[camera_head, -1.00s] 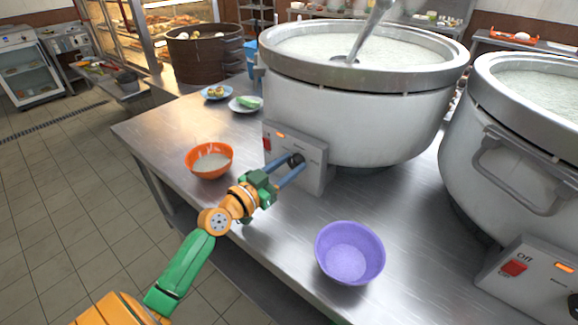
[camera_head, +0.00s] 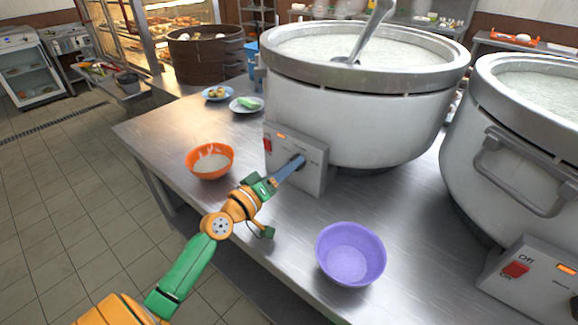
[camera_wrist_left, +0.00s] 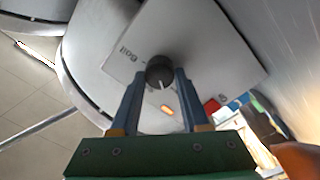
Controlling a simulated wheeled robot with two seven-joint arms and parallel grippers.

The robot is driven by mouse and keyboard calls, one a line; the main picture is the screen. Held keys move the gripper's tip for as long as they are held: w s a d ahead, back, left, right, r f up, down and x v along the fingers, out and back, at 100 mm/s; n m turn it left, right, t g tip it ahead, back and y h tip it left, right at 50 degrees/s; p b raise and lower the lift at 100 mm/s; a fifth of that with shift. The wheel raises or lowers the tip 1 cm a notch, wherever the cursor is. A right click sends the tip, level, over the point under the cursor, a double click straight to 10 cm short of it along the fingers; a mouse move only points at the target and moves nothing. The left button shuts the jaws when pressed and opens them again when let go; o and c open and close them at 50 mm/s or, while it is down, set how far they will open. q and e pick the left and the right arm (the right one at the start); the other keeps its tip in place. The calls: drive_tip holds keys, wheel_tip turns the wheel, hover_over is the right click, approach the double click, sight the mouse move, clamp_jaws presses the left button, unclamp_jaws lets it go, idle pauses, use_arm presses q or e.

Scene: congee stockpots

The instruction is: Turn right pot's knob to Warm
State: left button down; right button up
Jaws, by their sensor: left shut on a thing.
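My left gripper (camera_head: 297,162) is shut on the black knob (camera_wrist_left: 159,72) of the middle pot's control box (camera_head: 312,172). In the wrist view its two blue fingers stand on either side of the knob, whose white mark points toward the gripper's palm. The label "Boil" shows beside the knob. The middle pot (camera_head: 350,115) is large, grey and full of white congee, with a ladle in it. The right pot (camera_head: 500,160) stands at the right edge; its control box (camera_head: 525,280) is cut off by the frame. My right gripper is not in view.
A purple bowl (camera_head: 350,255) stands on the steel counter (camera_head: 260,225) right of my left arm. An orange bowl (camera_head: 210,160) and two small plates stand left of the middle pot. A brown steamer (camera_head: 207,55) is behind.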

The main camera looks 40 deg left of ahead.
use_arm(q)
drive_tip(key=shift+n, duration=1.1)
drive_tip(key=shift+c, duration=1.9)
unclamp_jaws()
drive_tip(key=s, duration=0.2)
drive_tip(key=s+b, duration=0.1)
drive_tip(key=s, duration=0.1)
drive_tip(key=s+b, duration=0.1)
drive_tip(key=s, duration=0.1)
drive_tip(key=shift+s+a+f, duration=0.1)
drive_tip(key=shift+a+f, duration=0.2)
drive_tip(key=shift+f, duration=0.1)
drive_tip(key=shift+s+r, duration=0.2)
drive_tip(key=shift+s, duration=0.25)
